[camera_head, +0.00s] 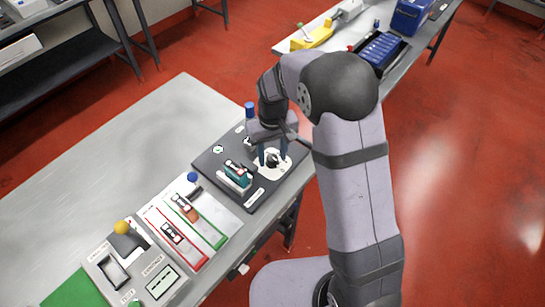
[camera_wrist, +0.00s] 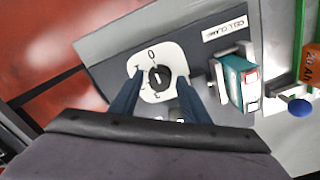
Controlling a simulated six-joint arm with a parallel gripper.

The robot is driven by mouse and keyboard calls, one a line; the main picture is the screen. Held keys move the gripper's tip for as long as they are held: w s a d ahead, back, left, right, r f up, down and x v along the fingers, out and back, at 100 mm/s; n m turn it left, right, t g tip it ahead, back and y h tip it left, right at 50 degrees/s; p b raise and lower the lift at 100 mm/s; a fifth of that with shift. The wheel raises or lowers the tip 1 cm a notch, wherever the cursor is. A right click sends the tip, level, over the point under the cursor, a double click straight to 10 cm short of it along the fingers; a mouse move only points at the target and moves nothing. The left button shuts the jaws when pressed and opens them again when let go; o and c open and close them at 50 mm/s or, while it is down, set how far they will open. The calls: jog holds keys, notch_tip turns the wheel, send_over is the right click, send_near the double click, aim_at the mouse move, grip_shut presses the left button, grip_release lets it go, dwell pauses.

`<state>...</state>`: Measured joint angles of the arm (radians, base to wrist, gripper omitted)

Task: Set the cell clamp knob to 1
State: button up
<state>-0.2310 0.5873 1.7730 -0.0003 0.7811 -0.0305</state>
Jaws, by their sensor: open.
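The cell clamp knob is a black round knob (camera_wrist: 159,79) on a white dial plate (camera_wrist: 172,58). It also shows in the head view as a dark knob (camera_head: 272,160). The plate carries a 0 and other small marks around the knob; a light line on the knob is too small to tell which mark it points to. My gripper (camera_wrist: 160,84) is open, with one dark blue finger on each side of the knob. I cannot tell whether they touch it. A teal cell (camera_wrist: 236,83) sits upright in a metal holder beside the dial, near the CELL CLAMP label (camera_wrist: 225,27).
In the head view, a dark panel (camera_head: 209,165) bears the dial and holder. A blue-topped lever (camera_head: 250,108) stands behind, and another blue knob (camera_head: 192,177) stands left. A board (camera_head: 215,214) with red and green lanes and a yellow-knobbed device (camera_head: 122,227) lie nearer.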

jog(key=c, duration=0.9)
jog(key=n+p, duration=0.1)
jog(key=n, duration=0.3)
jog(key=shift+r, duration=0.1)
jog(key=shift+n, duration=0.9)
jog(key=shift+p, duration=0.3)
jog(key=n+p, duration=0.1)
jog(key=n, duration=0.3)
jog(key=o, duration=0.9)
